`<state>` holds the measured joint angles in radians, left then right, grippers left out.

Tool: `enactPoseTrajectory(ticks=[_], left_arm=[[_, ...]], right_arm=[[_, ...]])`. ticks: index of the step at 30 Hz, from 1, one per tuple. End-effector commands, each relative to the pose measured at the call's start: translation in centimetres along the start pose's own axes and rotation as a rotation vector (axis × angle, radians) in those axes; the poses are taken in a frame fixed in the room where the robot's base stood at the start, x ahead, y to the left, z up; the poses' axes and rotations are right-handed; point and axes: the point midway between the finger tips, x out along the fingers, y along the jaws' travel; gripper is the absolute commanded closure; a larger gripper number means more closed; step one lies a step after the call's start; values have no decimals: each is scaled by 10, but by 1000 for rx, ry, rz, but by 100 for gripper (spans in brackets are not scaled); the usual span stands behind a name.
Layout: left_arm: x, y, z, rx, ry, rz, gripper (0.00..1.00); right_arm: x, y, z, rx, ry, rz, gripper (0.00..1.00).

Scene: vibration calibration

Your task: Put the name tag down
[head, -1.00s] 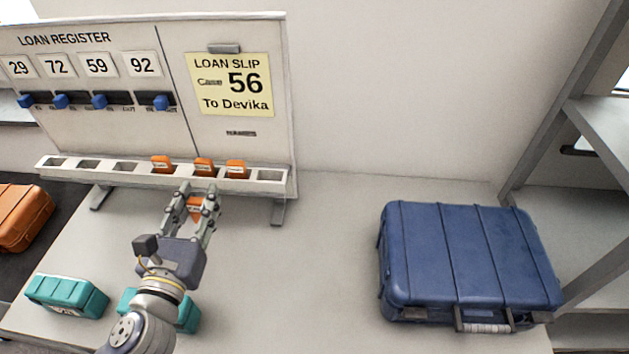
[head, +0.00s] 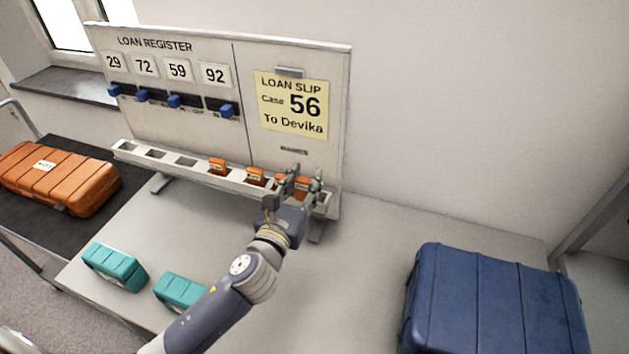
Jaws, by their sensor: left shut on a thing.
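My left gripper (head: 303,178) is shut on an orange name tag (head: 303,187), at the right part of the long white slotted rack (head: 190,175). The fingers cover much of the tag, and I cannot tell whether it sits in a slot or just above it. Two other orange tags, one (head: 217,166) further left and one (head: 255,176) just left of the gripper, stand in the rack. The slots behind the fingers are partly hidden. My right gripper is not in view.
The loan register board (head: 170,75) with a yellow loan slip (head: 292,105) rises behind the rack. Two teal cases (head: 115,267) (head: 181,291) and a blue suitcase (head: 495,300) stand on the table. An orange suitcase (head: 60,178) lies at left. The table between rack and blue suitcase is clear.

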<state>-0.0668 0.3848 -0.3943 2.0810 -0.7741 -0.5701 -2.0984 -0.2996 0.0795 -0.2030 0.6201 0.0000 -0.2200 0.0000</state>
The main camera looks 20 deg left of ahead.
Motion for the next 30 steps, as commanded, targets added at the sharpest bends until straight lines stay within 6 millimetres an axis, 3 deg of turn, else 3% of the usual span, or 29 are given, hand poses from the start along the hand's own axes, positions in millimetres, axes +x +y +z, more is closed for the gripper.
enactPoseTrajectory(ticks=[3, 7, 17, 29, 30], left_arm=[[20, -7, 0, 0, -1, 0, 88], [30, -11, -2, 0, -1, 0, 88], [32, -12, -38, -2, 3, 1, 88], [32, -12, -43, 1, 1, -1, 88], [32, -12, -42, 1, 1, -1, 64]], right_arm=[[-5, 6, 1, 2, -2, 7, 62], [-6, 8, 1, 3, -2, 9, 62], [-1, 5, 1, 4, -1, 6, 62], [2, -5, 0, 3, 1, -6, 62], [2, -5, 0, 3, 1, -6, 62]])
